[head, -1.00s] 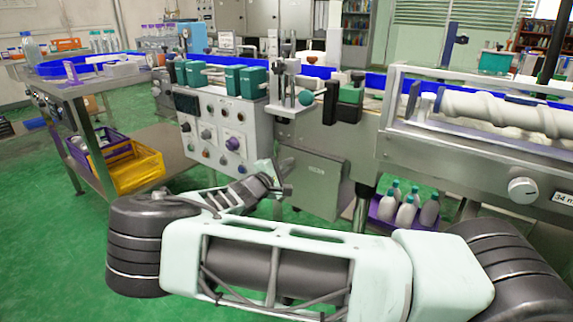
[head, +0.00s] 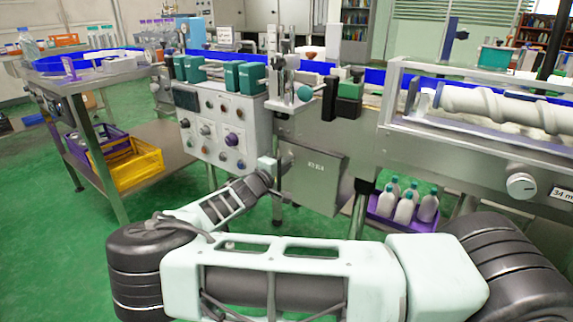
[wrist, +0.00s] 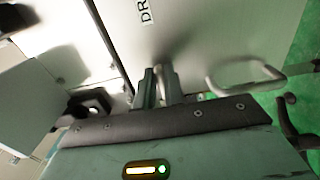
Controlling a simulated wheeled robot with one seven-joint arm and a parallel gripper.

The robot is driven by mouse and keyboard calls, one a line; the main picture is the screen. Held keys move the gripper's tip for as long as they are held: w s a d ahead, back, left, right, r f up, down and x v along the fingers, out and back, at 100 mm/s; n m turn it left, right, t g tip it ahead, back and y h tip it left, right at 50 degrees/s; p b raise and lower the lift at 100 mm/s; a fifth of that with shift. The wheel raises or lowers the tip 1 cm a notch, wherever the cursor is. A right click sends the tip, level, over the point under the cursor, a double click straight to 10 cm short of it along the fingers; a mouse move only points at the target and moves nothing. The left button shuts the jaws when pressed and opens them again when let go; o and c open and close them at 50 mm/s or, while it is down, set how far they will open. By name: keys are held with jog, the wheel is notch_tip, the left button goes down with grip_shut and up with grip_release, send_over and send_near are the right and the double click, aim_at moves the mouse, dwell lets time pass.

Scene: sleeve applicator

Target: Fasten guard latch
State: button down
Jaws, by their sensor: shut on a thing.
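The grey guard panel (head: 315,180) hangs below the machine's bench, with dark lettering on it. It fills the upper middle of the wrist view (wrist: 215,40), beside a dark seam along its left edge. My gripper (head: 266,163) is at the panel's left side in the head view. In the wrist view its two fingers (wrist: 160,88) are close together at the panel's edge near the seam, shut on a small part that appears to be the guard latch. The fingers hide most of that part. A loop handle (wrist: 247,76) is on the right of the fingers.
A black fitting (wrist: 90,103) with an opening lies left of the fingers. The control box (head: 215,130) with knobs stands left of the panel. A purple crate (head: 385,212) of bottles is to the right. Green floor is free at lower left.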

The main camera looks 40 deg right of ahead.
jog(key=c, duration=1.5)
grip_release()
jog(key=p+v, duration=0.2)
jog(key=v, duration=1.5)
jog(key=shift+s+a, duration=0.1)
jog(key=shift+a, duration=0.05)
